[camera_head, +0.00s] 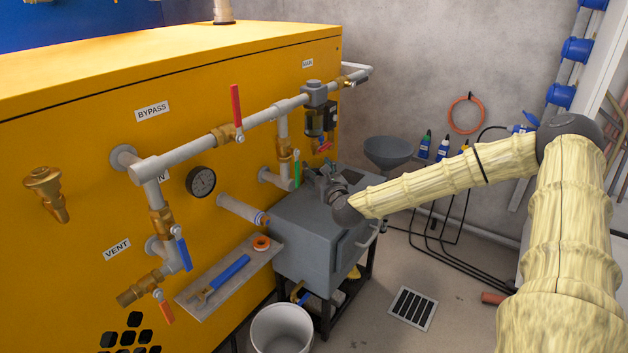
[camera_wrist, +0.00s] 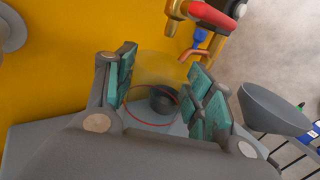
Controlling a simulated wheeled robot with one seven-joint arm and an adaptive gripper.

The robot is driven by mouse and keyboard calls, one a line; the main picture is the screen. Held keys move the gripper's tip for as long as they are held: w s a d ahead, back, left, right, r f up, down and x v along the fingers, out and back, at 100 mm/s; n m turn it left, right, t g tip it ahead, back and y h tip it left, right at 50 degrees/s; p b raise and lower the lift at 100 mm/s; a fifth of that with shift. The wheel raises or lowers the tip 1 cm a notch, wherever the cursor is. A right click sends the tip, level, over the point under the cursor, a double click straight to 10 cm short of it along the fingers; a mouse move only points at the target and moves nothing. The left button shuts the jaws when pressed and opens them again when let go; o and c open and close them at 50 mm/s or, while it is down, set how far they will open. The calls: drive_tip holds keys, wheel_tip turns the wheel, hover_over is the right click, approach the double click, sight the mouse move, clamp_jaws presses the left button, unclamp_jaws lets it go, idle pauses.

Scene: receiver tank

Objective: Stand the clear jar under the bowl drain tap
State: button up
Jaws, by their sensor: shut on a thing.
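In the wrist view, my gripper (camera_wrist: 160,95) is shut on the clear jar (camera_wrist: 155,68), a see-through vessel with a thin red ring, held between its green pads. A dark round shape shows through the jar. A red-handled tap (camera_wrist: 213,12) with a copper spout hangs above and to the right of the jar, apart from it in the picture. In the head view, the filter bowl (camera_head: 314,123) hangs from the grey pipe, with the red drain tap (camera_head: 325,147) below it. My gripper (camera_head: 322,175) is low beneath it, over the grey box; the jar is hard to make out there.
The grey box (camera_head: 303,240) on a dark stand lies under my gripper. A grey funnel (camera_head: 388,153) stands close by on the right. A yellow tank wall (camera_head: 80,150) with pipes and valves borders the left. A white bucket (camera_head: 282,328) stands on the floor.

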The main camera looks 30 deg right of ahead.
drive_tip(key=shift+x, duration=1.15)
drive_tip(key=shift+w+a+f+b, duration=0.15)
drive_tip(key=shift+f+b, duration=0.7)
drive_tip(key=shift+f, duration=1)
drive_tip(key=shift+f, duration=0.15)
drive_tip(key=o, duration=1.1)
drive_tip(key=shift+o, duration=0.2)
drive_tip(key=p+v, duration=0.2)
drive_tip(key=v, duration=1)
drive_tip(key=shift+a, duration=0.1)
